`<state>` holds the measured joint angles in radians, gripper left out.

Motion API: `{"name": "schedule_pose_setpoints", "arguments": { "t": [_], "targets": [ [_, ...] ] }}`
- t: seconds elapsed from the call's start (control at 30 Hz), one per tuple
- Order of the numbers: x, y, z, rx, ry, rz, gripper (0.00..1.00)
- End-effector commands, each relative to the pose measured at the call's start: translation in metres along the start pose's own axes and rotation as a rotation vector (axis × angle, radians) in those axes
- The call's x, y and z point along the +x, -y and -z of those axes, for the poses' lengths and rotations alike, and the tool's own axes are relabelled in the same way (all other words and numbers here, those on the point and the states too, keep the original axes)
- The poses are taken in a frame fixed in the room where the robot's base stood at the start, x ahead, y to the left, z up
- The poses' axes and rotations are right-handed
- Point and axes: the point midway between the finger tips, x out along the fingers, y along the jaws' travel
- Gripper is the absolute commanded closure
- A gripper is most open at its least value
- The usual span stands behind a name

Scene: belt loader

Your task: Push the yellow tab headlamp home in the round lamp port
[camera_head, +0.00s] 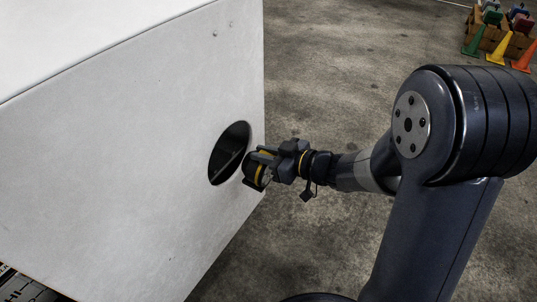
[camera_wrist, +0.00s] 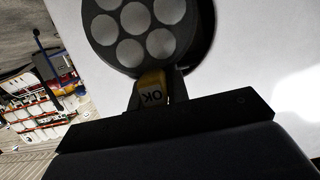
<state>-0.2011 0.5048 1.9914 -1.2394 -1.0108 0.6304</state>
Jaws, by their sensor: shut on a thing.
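The round lamp port (camera_head: 229,153) is a dark round hole in the white panel of the loader. My gripper (camera_head: 262,162) is in front of its right edge, shut on the headlamp (camera_head: 256,171), which shows a yellow band. In the wrist view the headlamp (camera_wrist: 135,32) is a dark disc with several pale round lenses. The headlamp appears outside the port, offset to one side; the exact gap cannot be told.
The white panel (camera_head: 110,130) is broad and flat around the port. Colored cones (camera_head: 497,50) and boxes stand far off at the upper right. Shelving (camera_wrist: 38,98) shows at the left of the wrist view. The concrete floor beside the panel is clear.

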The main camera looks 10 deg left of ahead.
Motion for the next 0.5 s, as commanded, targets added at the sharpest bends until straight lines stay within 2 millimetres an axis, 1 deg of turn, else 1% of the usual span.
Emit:
{"name": "schedule_pose_setpoints", "arguments": {
  "t": [0.03, 0.2, 0.3, 0.5],
  "targets": [
    [0.006, 0.001, 0.003, -0.002, -0.002, 0.003, 1.0],
    [0.021, 0.0, 0.007, -0.002, -0.002, 0.002, 1.0],
    [0.028, 0.0, 0.009, -0.002, -0.001, 0.001, 1.0],
    [0.036, 0.0, 0.011, -0.002, -0.002, 0.0, 1.0]
  ]
}}
